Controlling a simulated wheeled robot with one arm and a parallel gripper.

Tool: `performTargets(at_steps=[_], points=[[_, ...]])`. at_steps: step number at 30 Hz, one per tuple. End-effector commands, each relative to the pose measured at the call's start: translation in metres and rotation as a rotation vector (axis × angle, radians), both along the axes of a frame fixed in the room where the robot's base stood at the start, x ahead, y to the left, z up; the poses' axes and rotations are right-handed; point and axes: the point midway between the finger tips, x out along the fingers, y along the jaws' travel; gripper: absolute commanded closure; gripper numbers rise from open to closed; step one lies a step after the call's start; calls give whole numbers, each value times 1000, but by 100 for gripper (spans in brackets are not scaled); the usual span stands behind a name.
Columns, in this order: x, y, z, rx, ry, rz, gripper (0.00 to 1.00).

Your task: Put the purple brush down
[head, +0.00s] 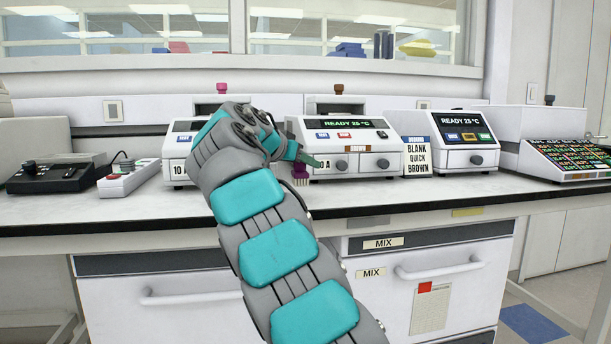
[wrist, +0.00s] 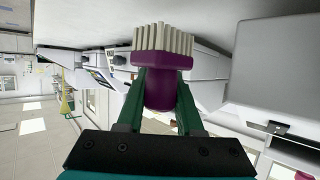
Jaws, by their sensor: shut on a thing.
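The purple brush (head: 300,172) has a purple body and pale bristles. In the head view it is in front of the middle white thermal cycler, with its bristles pointing down close to the bench top; I cannot tell if they touch it. The brush also shows in the wrist view (wrist: 162,72), held between two green fingers. My gripper (head: 305,160) is shut on the brush body. My arm hides part of the cyclers behind it.
The white bench (head: 400,193) is clear along its front edge. The middle cycler (head: 345,140) and right cycler (head: 450,140) stand behind, with a text sign (head: 417,157) between them. A black control box (head: 55,172) is left, a keypad unit (head: 570,155) right.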

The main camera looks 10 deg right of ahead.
Motion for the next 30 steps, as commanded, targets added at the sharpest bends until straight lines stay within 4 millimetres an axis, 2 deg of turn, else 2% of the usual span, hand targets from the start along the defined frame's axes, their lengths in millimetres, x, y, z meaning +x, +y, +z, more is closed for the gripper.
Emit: performTargets(at_steps=[12,26,27,30], points=[[-1,0,-31,-1,4,-2,100],[-1,0,-37,0,2,-1,100],[-1,0,-35,0,3,-1,62],[-1,0,-35,0,3,-1,50]])
